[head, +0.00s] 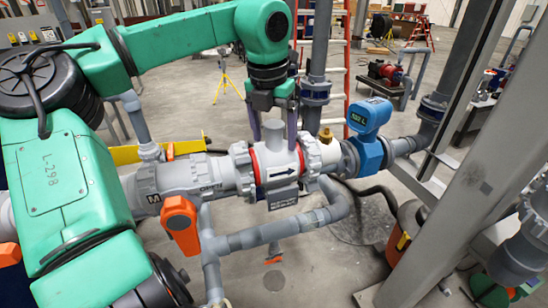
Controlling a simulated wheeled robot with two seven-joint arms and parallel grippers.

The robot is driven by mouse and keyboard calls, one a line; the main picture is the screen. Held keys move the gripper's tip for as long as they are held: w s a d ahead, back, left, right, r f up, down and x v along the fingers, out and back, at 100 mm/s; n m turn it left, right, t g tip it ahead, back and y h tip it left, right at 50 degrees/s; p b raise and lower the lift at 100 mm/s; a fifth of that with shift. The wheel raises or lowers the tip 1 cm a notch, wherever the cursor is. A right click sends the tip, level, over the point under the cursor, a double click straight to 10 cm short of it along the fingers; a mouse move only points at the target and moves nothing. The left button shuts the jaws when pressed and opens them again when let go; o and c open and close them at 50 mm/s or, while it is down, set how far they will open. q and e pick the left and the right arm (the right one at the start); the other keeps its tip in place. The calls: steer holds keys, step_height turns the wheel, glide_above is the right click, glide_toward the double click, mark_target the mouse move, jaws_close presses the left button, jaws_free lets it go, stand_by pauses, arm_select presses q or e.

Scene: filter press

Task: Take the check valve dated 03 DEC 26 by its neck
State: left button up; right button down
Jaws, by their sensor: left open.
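The check valve (277,178) is a grey body with red rings and a black arrow on a white plate, fitted in a horizontal grey pipe. A small plate (283,197) hangs on its front; its lettering is too small to read, so I cannot confirm the date. A rounded grey neck (273,134) stands up from the valve's top. My left gripper (273,122) points down over it, open, with one finger on either side of the neck's upper part. I cannot tell whether the fingers touch it. My right gripper is not in view.
A blue meter (369,117) with a display stands on the line right of the valve, with a brass fitting (326,137) between them. An orange handle (181,222) is at front left. A bypass pipe (275,231) runs below. A grey post (450,160) rises at right.

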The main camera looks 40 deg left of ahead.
arm_select(q)
steer(key=shift+s+d, duration=0.1)
steer(key=shift+c, duration=0.3)
jaws_close()
steer(key=shift+r, duration=0.1)
